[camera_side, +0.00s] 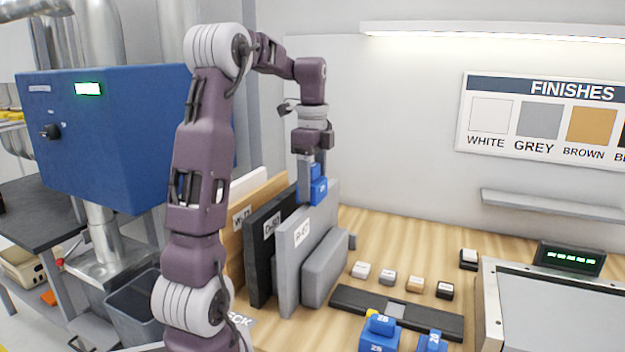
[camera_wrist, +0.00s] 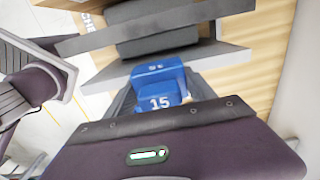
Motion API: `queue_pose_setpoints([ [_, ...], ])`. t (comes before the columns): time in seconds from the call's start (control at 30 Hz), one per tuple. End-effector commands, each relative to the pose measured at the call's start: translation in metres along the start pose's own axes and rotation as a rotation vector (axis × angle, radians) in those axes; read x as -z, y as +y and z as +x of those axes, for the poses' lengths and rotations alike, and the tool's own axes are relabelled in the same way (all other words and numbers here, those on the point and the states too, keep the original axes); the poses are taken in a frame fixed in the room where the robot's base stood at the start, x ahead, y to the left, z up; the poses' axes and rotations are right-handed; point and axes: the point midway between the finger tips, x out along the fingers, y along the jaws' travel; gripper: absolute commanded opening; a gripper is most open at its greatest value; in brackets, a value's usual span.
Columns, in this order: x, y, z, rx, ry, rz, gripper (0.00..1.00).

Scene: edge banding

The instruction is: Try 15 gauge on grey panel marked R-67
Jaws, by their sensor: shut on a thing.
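The blue gauge marked 15 (camera_wrist: 160,103) is held in my gripper (camera_wrist: 165,92), with the number facing the wrist camera. In the side view the gauge (camera_side: 319,190) and my gripper (camera_side: 308,180) are at the top edge of the grey panel (camera_side: 292,268), whose white label seems to read R-67. The panel stands upright, its top edge also showing in the wrist view (camera_wrist: 228,57). The gauge's far end overlaps this edge in the picture. I cannot tell whether it touches or straddles the panel.
A black panel (camera_side: 262,262) and a brown panel (camera_side: 236,252) stand left of the grey one, and a grey block (camera_side: 326,268) stands on its right. Other blue gauges (camera_side: 380,337) lie in front by a dark strip (camera_side: 440,322). Several small coloured-top blocks (camera_side: 414,285) sit on the bench.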

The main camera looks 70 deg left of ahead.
Motion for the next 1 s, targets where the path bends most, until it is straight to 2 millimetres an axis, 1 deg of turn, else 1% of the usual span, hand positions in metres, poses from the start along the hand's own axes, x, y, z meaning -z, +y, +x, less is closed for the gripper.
queue_pose_setpoints([
  [0.4, 0.0, 0.0, -0.0001, 0.0, 0.0, 0.0, 0.18],
  [1.0, 0.0, -0.0001, 0.0069, 0.0, 0.0, 0.0, 0.18],
])
